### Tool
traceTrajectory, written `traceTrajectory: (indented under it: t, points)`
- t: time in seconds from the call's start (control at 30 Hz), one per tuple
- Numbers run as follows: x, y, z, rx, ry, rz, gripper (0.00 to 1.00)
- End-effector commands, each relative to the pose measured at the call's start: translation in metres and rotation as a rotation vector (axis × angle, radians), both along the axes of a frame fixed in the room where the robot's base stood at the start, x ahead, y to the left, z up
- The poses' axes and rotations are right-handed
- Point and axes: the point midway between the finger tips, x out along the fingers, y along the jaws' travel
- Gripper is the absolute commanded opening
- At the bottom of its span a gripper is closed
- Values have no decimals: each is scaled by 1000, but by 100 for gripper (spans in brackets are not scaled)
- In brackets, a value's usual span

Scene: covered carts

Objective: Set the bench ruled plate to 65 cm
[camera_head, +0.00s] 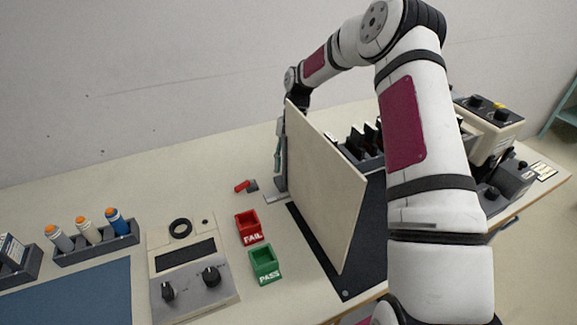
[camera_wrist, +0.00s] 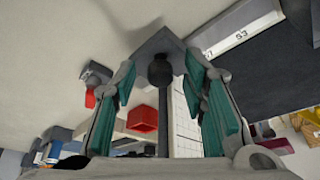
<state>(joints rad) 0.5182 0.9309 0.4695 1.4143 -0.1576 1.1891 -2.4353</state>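A large cream panel (camera_head: 322,180) stands upright over a dark mat (camera_head: 312,238) in the head view. I cannot make out rulings on its visible face. In the wrist view, a white strip (camera_wrist: 262,22) bears black characters, perhaps 53, and a pale gridded surface (camera_wrist: 186,125) shows beyond my fingers. My gripper (camera_wrist: 160,78) has its teal fingers apart, on either side of a dark round knob (camera_wrist: 160,70) on a rod. I see gaps beside the knob. In the head view, my gripper is largely hidden behind the panel, near a grey base (camera_head: 275,196).
The red FAIL bin (camera_head: 249,227) and green PASS bin (camera_head: 265,265) stand left of the panel. A small red-handled item (camera_head: 242,186) lies near the grey base. A control box (camera_head: 190,270) and a bottle rack (camera_head: 98,245) are further left. Equipment (camera_head: 488,120) stands at right.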

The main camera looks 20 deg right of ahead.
Motion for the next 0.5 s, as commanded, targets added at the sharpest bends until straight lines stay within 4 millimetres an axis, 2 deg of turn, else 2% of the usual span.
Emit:
traceTrajectory:
  t: [0.33,0.5]
  points:
    - [-1,1,-4,0,1,-1,39]
    - [-1,1,-4,0,1,-1,1]
